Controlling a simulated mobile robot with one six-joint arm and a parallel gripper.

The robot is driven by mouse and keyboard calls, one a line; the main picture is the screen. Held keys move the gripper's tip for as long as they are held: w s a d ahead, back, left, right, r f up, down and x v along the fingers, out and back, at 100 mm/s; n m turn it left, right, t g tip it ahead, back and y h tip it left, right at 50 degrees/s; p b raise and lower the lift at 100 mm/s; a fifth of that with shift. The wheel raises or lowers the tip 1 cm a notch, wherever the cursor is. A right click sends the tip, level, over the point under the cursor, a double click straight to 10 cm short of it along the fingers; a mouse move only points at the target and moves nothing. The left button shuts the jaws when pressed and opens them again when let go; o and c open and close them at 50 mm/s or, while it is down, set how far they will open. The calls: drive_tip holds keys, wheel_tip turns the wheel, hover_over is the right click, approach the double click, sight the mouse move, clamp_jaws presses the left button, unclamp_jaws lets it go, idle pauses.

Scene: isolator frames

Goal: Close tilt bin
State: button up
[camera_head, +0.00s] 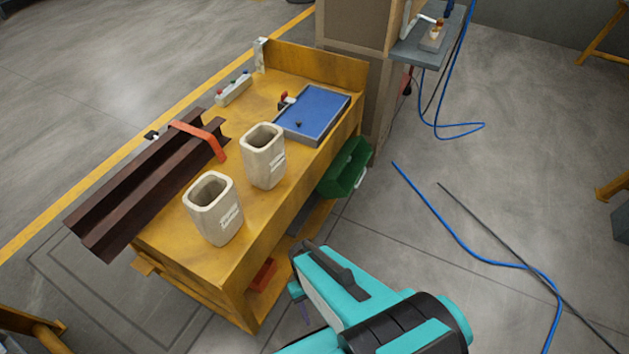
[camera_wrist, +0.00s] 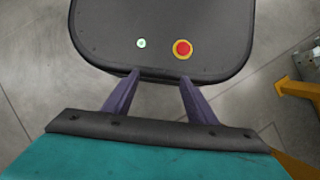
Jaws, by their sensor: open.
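The green tilt bin (camera_head: 345,168) is on the right-hand side of the yellow workbench (camera_head: 240,262), below the bench top. It sticks out from the bench side, tilted outward, with its inside partly showing. A light handle or label piece shows at its outer edge. My gripper (camera_wrist: 158,88) is open and empty in the wrist view, with two purple fingers apart. In the head view my teal arm is at the bottom centre, in front of the bench and apart from the bin; the fingers are mostly hidden there. The bin does not show in the wrist view.
Two beige square containers (camera_head: 215,210) (camera_head: 263,157), dark steel beams (camera_head: 130,205) and a blue-topped tray (camera_head: 315,112) are on the bench. A red bin (camera_head: 262,275) sits low under it.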

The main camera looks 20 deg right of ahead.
drive_tip(key=shift+w+f+m+b, duration=0.35)
drive_tip(key=shift+w+f+m, duration=0.05)
drive_tip(key=shift+w, duration=0.1)
drive_tip(key=c, duration=0.7)
drive_tip(key=w+m, duration=0.1)
drive_tip(key=w+f+m+y+b, duration=0.2)
drive_tip(key=w, duration=0.1)
drive_tip(key=shift+d+f+t, duration=0.2)
drive_tip(key=shift+d+t, duration=0.1)
drive_tip(key=shift+d, duration=0.1)
clamp_jaws()
drive_tip(key=w+d+f+m+t+y+b, duration=0.1)
drive_tip(key=w+d+m+t+y+b, duration=0.2)
drive_tip(key=w+d+m+b, duration=0.35)
drive_tip(key=w+d+f+m+t+y+b, duration=0.2)
drive_tip(key=w+d+m+t+y+b, duration=0.15)
drive_tip(key=w+d+m, duration=0.6)
drive_tip(key=w+d+r+m+t+b, duration=0.2)
drive_tip(key=d+r+m+b, duration=0.1)
drive_tip(key=d, duration=0.6)
drive_tip(key=w+d+r+m+t+b, duration=0.3)
drive_tip(key=d, duration=0.7)
drive_tip(key=w+d+r+m+t+b, duration=0.2)
drive_tip(key=w+d+t+b, duration=0.1)
drive_tip(key=d, duration=0.7)
drive_tip(key=shift+r+m+h+b, duration=0.35)
drive_tip(key=shift+r+m+b, duration=0.05)
drive_tip(key=shift+b, duration=0.1)
drive_tip(key=shift+w+t, duration=0.1)
drive_tip(key=shift+t, duration=0.15)
